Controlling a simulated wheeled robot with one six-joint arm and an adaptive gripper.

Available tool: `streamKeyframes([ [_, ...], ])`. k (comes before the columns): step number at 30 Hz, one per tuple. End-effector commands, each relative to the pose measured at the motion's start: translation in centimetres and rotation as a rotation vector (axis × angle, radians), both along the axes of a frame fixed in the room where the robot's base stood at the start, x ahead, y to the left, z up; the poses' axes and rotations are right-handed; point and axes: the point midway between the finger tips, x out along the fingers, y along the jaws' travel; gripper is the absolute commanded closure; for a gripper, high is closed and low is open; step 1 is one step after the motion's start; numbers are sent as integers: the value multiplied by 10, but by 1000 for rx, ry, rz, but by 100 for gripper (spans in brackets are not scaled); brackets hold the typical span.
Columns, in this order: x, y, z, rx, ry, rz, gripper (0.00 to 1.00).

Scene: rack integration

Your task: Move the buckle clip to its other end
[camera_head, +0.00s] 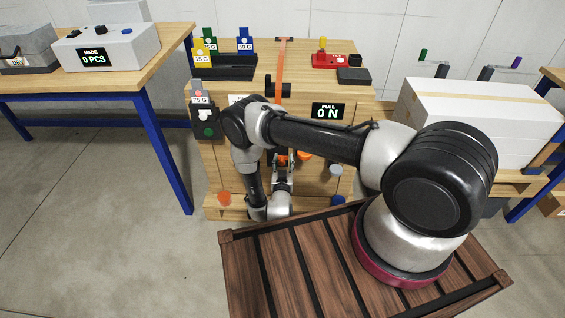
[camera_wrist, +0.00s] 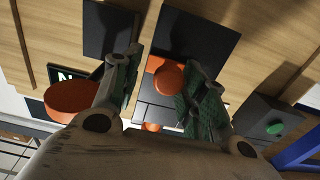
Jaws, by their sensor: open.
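An orange rounded knob (camera_wrist: 167,78) on an orange and dark fitting, which appears to be the buckle clip, shows between my fingers in the wrist view. My gripper (camera_wrist: 160,92) is open, with one finger on each side of the knob. I cannot tell whether either finger touches it. In the head view my gripper (camera_head: 283,168) is at the front face of the wooden bench (camera_head: 230,172), partly hidden by my arm. An orange strap (camera_head: 281,68) runs over the bench top to a black fitting (camera_head: 278,90) at its front edge.
A large orange disc (camera_wrist: 75,100) stands close beside one finger. A display reading "PULL 0 N" (camera_head: 328,112) is on the bench front. A grey box with a green button (camera_wrist: 273,128) is at the right. Coloured weights, a black tray (camera_head: 228,68) and a red device (camera_head: 336,61) occupy the top.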

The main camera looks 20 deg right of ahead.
Motion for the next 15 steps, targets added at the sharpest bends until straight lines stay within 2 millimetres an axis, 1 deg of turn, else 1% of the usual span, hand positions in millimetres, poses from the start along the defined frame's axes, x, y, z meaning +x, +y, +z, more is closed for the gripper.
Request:
streamKeyframes([
  [8, -2, 2, 0, 1, -1, 3, 57],
  [11, -12, 7, 0, 0, 0, 5, 57],
  [14, -30, 13, 0, -1, 0, 7, 57],
  [15, -39, 15, 0, -2, 1, 7, 57],
])
